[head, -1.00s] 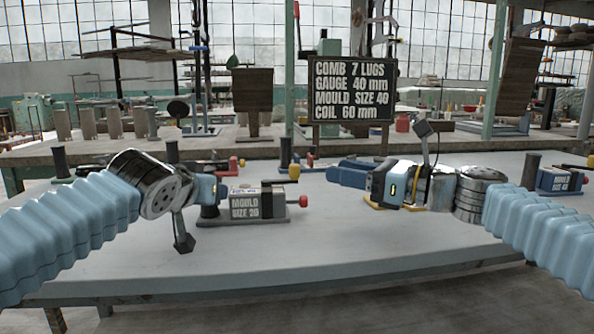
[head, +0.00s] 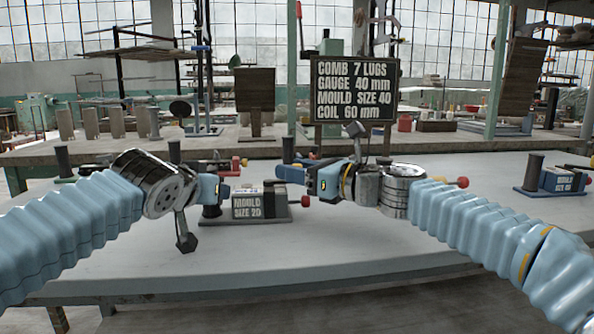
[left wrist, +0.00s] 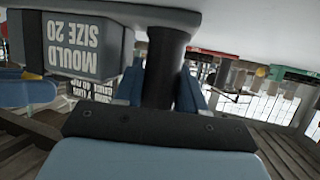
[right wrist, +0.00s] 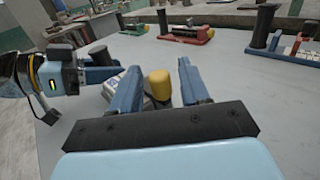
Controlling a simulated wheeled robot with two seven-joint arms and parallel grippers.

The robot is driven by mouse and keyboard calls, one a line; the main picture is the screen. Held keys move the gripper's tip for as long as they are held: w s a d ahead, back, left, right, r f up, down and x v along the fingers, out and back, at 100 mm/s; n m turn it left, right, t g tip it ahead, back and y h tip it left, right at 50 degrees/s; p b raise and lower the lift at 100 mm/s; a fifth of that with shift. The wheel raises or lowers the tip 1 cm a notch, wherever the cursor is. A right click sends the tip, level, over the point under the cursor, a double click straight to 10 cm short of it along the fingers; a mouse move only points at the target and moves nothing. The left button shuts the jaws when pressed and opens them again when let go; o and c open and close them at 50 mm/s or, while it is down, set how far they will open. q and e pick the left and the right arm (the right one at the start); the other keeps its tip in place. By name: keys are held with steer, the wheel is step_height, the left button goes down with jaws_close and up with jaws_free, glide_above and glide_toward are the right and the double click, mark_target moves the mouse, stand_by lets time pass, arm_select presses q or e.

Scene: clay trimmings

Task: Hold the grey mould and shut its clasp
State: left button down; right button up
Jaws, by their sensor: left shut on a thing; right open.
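The grey mould (head: 262,205), marked MOULD SIZE 20, stands on the table in front of me. It also shows at the upper left of the left wrist view (left wrist: 85,45). My left gripper (left wrist: 162,88) is shut on the dark upright post (left wrist: 165,60) beside the mould. My right gripper (head: 308,181) is open at the mould's right end. A red ball (head: 305,201) sticks out at the mould's right end. I cannot tell the clasp's state.
Another mould (head: 562,180) stands at the far right of the table. A red mould (right wrist: 190,33) stands further back, partly hidden in the head view. A dark sign (head: 355,88) with white lettering stands behind the table. The table front (head: 400,240) is clear.

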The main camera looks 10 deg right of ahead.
jaws_close()
steer(key=w+n+g+y, duration=0.1)
steer(key=g, duration=0.1)
steer(key=n+g+y, duration=0.1)
steer(key=n, duration=0.1)
steer(key=shift+w+f+g+y, duration=0.1)
steer(key=shift+w+g+y, duration=0.3)
steer(key=shift+w+a+n+g+y, duration=0.2)
steer(key=shift+n+g+y, duration=0.15)
steer(key=shift+n+g, duration=0.35)
steer(key=shift+w+a+n+g+y, duration=0.15)
steer(key=shift+n+g+y, duration=0.3)
steer(key=shift+g, duration=0.45)
jaws_free()
steer(key=shift+d, duration=0.1)
steer(key=v, duration=1.2)
steer(key=shift+s, duration=0.1)
